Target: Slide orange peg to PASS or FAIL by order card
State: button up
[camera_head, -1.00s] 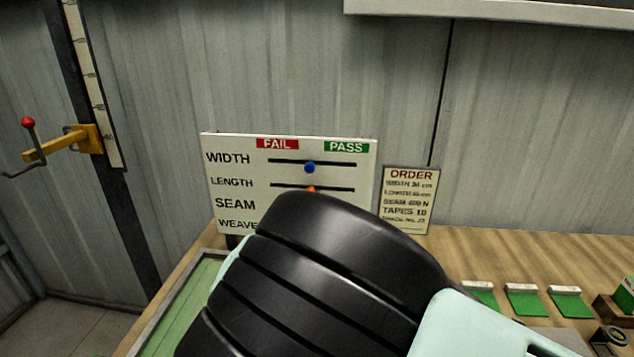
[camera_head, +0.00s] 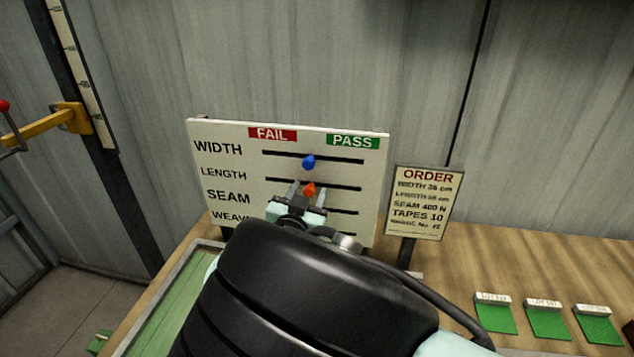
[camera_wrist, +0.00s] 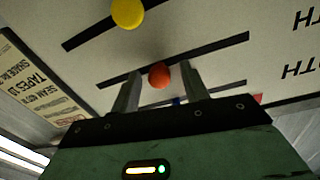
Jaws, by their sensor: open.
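The orange peg (camera_head: 310,189) sits near the middle of the LENGTH slot on the white board (camera_head: 232,131), under the red FAIL and green PASS labels. My gripper (camera_head: 307,185) is open at the board, with one finger on each side of the orange peg. In the wrist view the orange peg (camera_wrist: 159,75) shows between the two fingertips, with a visible gap to each; depth is hard to judge. The order card (camera_head: 425,205) stands right of the board. It reads WIDTH 36 cm, SEAM 400 N and TAPES 10; its LENGTH figure is blurred.
A blue peg (camera_head: 308,162) sits just above in the WIDTH slot. A yellow peg (camera_wrist: 127,13) sits in the adjacent slot on the other side. My arm hides the board's lower part. Green sample pieces (camera_head: 495,318) lie at the right of the wooden bench (camera_head: 460,262).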

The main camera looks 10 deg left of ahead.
aim_at(353, 188)
jog(key=shift+c, duration=0.4)
grip_shut()
jog(key=d+b, duration=0.1)
jog(key=d, duration=0.8)
jog(key=shift+b, duration=0.3)
jog(key=shift+o, duration=0.4)
grip_release()
jog(key=shift+d, duration=0.1)
